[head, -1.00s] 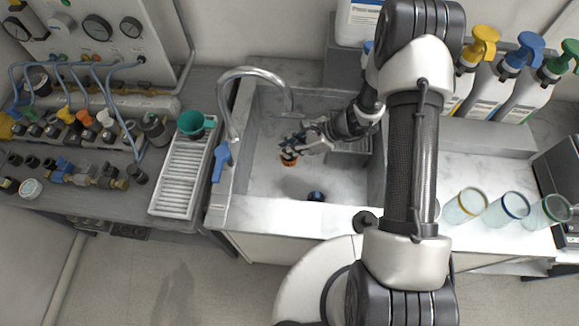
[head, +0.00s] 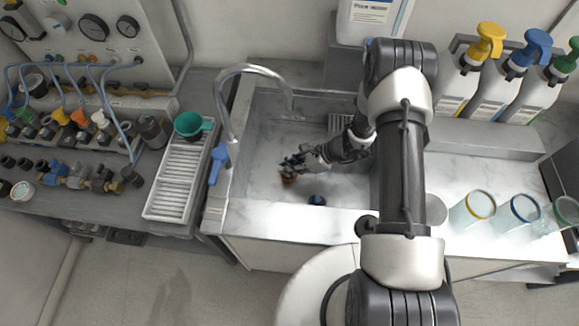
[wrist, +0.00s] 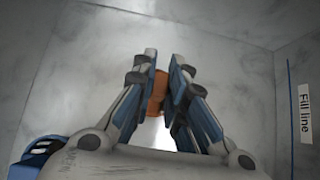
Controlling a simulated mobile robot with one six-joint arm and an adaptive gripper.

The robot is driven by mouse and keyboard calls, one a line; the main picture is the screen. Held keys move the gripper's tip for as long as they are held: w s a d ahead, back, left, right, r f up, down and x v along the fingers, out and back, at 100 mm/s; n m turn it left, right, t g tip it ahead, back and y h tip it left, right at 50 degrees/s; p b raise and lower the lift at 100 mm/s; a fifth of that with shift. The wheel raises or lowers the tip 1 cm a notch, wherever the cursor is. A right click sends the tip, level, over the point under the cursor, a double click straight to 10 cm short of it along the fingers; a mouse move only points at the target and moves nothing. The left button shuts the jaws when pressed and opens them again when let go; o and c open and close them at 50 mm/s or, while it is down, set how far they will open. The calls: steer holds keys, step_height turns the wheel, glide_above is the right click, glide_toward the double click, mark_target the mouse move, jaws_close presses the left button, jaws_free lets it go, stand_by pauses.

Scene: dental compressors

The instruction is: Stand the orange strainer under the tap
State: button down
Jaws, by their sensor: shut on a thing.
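The orange strainer (head: 289,179) is small in the head view, inside the sink basin. My gripper (head: 286,168) is shut on it, low over the basin floor. In the wrist view the orange strainer (wrist: 158,95) shows between the two fingers of my gripper (wrist: 161,75), which hide its sides. I cannot tell whether the strainer touches the basin floor. The tap (head: 252,72) arches over the basin from its left rim, and its spout end is above and behind the strainer in the picture.
A dark round thing (head: 317,199) sits on the basin floor near the front. A green strainer (head: 192,125) rests on the white drain rack (head: 172,183) left of the sink (head: 225,212). The tap's blue lever (head: 217,163) is at the left rim. A "Fill line" label (wrist: 305,113) marks the basin wall.

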steer(key=shift+f, duration=0.2)
steer(key=c, duration=1.6)
jaws_free()
steer(key=shift+r, duration=0.1)
